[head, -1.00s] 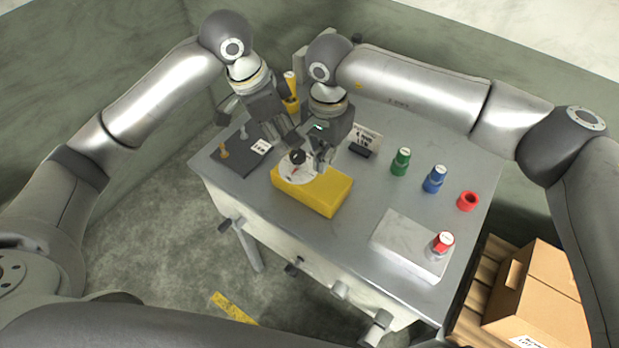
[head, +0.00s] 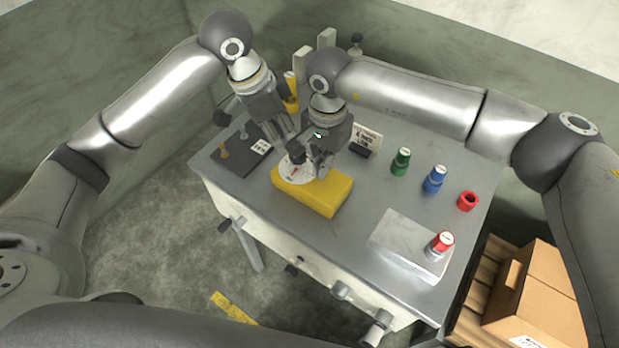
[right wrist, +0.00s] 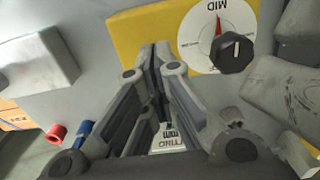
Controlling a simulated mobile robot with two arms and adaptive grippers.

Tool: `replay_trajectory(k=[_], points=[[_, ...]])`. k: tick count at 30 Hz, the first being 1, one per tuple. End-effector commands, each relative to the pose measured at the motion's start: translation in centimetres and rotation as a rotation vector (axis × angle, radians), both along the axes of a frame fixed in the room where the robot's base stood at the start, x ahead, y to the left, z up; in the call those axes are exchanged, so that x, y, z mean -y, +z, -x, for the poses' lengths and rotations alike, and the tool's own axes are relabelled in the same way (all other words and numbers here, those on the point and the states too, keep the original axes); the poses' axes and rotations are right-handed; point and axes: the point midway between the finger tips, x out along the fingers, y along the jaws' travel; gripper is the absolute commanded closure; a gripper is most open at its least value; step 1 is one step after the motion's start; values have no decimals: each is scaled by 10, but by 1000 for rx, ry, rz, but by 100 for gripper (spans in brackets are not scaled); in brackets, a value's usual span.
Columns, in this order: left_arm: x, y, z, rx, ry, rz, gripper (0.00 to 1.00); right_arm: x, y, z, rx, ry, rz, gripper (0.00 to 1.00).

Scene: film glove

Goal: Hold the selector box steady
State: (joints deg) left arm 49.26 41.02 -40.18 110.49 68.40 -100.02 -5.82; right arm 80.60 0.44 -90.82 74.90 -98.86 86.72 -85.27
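The selector box (head: 325,195) is a yellow block on the grey table, with a white round dial and a black knob (head: 296,155) on its top. In the right wrist view the dial (right wrist: 208,28) reads MID beside a red pointer, and the black knob (right wrist: 233,53) sits at the dial's edge. My right gripper (head: 320,173) is over the box beside the dial. In the right wrist view its fingertips (right wrist: 157,52) are together with nothing visible between them, left of the knob. My left gripper (head: 284,137) is just behind and left of the knob; its finger gap is unclear.
A dark mat (head: 236,153) with small pegs lies left. Green (head: 401,161), blue (head: 435,179) and red (head: 468,201) parts stand right. A pale block (head: 405,245) with a red-capped piece (head: 441,243) is front right. A small sign (head: 366,139) stands behind.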

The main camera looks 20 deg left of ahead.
Motion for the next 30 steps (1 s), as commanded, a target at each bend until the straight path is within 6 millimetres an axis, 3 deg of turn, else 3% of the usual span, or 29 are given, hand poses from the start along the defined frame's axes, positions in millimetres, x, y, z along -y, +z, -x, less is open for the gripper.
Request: replay_trajectory(k=[30], points=[[0, 0, 0, 0, 0, 0, 64, 0, -20, 0, 0, 0, 0, 100]])
